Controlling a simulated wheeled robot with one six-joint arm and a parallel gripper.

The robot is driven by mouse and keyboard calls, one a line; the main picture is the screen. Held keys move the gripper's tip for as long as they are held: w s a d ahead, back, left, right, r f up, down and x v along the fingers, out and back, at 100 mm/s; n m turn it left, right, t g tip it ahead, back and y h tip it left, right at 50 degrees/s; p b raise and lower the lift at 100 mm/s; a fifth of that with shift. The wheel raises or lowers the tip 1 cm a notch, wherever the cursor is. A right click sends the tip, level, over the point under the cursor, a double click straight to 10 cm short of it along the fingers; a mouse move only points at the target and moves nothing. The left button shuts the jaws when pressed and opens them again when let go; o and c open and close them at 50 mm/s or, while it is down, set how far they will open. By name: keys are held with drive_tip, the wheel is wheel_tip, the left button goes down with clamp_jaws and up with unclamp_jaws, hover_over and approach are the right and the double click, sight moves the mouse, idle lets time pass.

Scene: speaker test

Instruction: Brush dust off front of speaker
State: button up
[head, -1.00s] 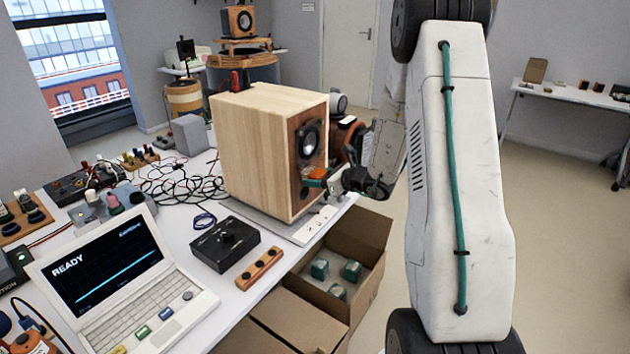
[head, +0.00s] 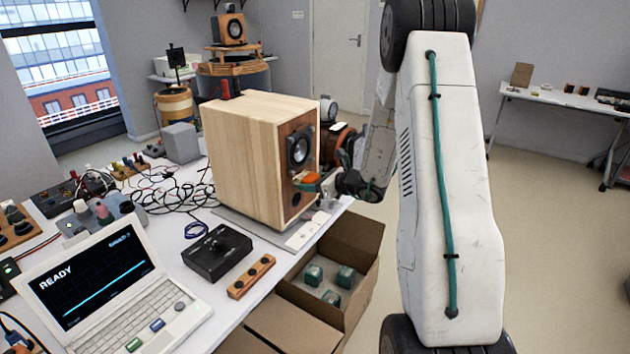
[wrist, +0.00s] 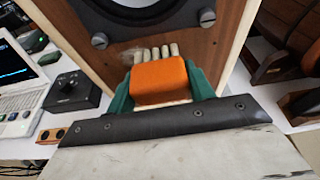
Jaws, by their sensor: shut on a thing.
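The speaker (head: 245,150) is a pale wooden box with a darker front panel and a round black driver (head: 299,148). It stands upright on the table's right edge. In the wrist view, its wooden front (wrist: 105,55) fills the top, with part of the driver ring and two screws. My gripper (wrist: 160,90) has green fingers shut on an orange brush block (wrist: 160,83). The brush's pale bristle tufts (wrist: 157,52) point at the panel just below the driver. A greyish dust smudge (wrist: 126,57) shows left of the tufts. I cannot tell whether the bristles touch the panel.
A laptop (head: 110,270), a black knob box (head: 217,252) and a wooden strip (head: 251,276) lie on the table left of the speaker. Tangled cables (head: 165,190) lie behind. An open cardboard box (head: 365,265) with green blocks stands below the table edge. Floor at right is clear.

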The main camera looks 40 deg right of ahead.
drive_tip(key=shift+s+a, duration=0.3)
drive_tip(key=shift+a, duration=0.55)
drive_tip(key=shift+s+a, duration=0.25)
drive_tip(key=shift+a, duration=0.55)
drive_tip(key=shift+s+a, duration=0.3)
drive_tip(key=shift+a, duration=0.55)
drive_tip(key=shift+d, duration=0.1)
drive_tip(key=s+d, duration=0.2)
drive_tip(key=s, duration=0.3)
drive_tip(key=shift+s, duration=0.35)
drive_tip(key=shift+s+d, duration=0.25)
drive_tip(key=shift+s, duration=0.45)
drive_tip(key=shift+s+d, duration=0.25)
drive_tip(key=shift+s, duration=0.45)
